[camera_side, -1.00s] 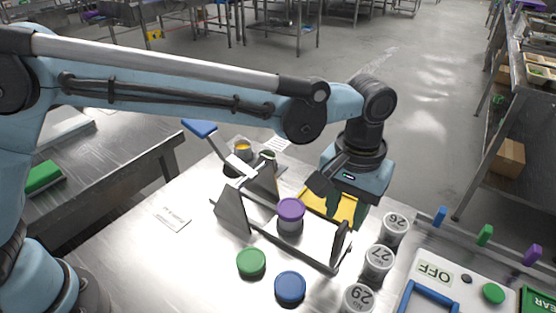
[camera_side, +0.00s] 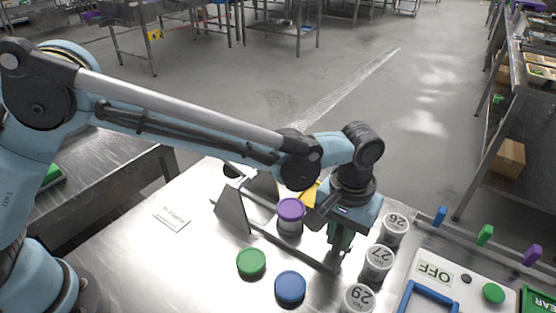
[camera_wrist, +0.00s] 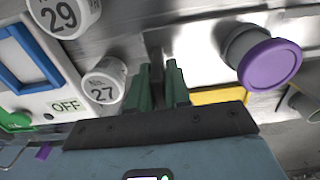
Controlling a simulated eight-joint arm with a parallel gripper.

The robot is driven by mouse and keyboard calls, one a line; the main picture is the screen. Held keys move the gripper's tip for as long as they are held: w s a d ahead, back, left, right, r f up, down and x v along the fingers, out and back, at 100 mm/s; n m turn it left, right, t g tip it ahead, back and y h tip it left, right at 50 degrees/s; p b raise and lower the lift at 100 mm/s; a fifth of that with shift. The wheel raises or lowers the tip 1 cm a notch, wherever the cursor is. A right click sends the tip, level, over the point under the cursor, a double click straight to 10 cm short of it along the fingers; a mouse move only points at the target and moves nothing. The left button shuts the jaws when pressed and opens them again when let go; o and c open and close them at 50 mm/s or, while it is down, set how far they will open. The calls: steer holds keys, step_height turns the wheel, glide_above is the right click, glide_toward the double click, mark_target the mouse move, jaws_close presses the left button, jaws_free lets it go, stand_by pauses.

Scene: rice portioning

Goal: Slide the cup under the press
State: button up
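A grey cup with a purple lid (camera_side: 290,212) stands upright between the rails of a dark metal frame (camera_side: 232,210). It also shows at the right of the wrist view, where its purple lid (camera_wrist: 270,64) faces me. I cannot tell which part of the frame is the press. My gripper (camera_side: 338,243) points down at the frame's right end, to the right of the cup and apart from it. In the wrist view its two green fingers (camera_wrist: 160,72) stand close together with a narrow dark gap. I cannot tell whether they hold anything. My gripper hides the frame's right end plate.
White cups numbered 26 (camera_side: 396,226), 27 (camera_side: 378,260) and 29 (camera_side: 358,298) stand close at my gripper's right. A green lid (camera_side: 251,262) and a blue lid (camera_side: 290,286) lie in front of the frame. A panel marked OFF (camera_side: 436,271) lies at right. The table's left is mostly clear.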

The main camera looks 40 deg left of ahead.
jaws_close()
steer(key=a, duration=1.4)
steer(key=shift+a, duration=0.35)
steer(key=o, duration=0.6)
jaws_free()
steer(key=shift+d, duration=0.1)
step_height(320, 180, up, 12)
